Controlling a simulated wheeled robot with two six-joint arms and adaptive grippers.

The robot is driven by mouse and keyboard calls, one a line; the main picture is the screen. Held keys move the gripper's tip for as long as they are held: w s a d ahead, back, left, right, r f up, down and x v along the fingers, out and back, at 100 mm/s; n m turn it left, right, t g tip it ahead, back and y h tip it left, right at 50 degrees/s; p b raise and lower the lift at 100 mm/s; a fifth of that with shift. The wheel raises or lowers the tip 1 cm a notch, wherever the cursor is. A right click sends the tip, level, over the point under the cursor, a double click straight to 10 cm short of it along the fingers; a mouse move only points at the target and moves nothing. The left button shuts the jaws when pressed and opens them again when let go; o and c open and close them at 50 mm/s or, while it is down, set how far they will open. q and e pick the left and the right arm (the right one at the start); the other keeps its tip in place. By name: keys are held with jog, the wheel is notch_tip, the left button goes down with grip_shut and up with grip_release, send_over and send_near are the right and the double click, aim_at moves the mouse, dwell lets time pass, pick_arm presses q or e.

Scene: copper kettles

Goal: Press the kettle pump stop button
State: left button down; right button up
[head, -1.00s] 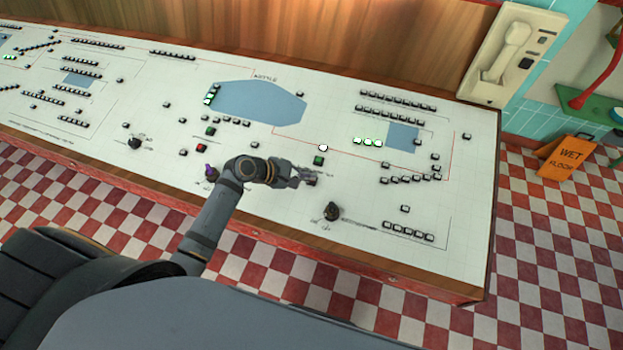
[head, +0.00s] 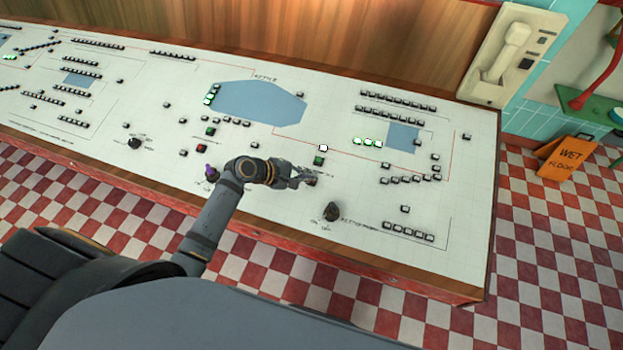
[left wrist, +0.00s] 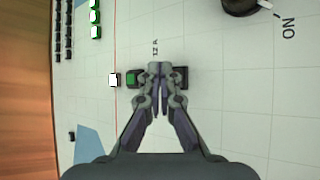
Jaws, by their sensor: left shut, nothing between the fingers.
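My left gripper (head: 306,177) is shut and empty, with its fingertips low over the control panel, or touching it; I cannot tell which. In the left wrist view the fingertips (left wrist: 157,76) sit between a green button (left wrist: 132,78) and a dark button (left wrist: 181,76), which the fingers partly cover. The dark button could be the pump stop button, but its colour and label cannot be made out. In the head view the green button (head: 319,160) is just beyond the fingertips, with a white lit lamp (head: 323,147) behind it. My right gripper is out of view.
A dark rotary knob (head: 332,209) stands nearer the panel's front edge, right of the gripper. Another green button (head: 210,131) and a red button (head: 201,147) lie to the left. Several small dark indicators cover the white panel (head: 270,233). A wall phone (head: 510,50) hangs at the right.

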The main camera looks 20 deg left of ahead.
pick_arm(q)
jog(key=shift+w+f, duration=0.1)
jog(key=shift+f, duration=0.2)
jog(key=shift+f, duration=0.35)
dwell(0.4)
dwell(0.4)
jog(key=shift+r+p, duration=0.85)
jog(key=shift+p, duration=0.15)
jog(key=shift+f, duration=0.1)
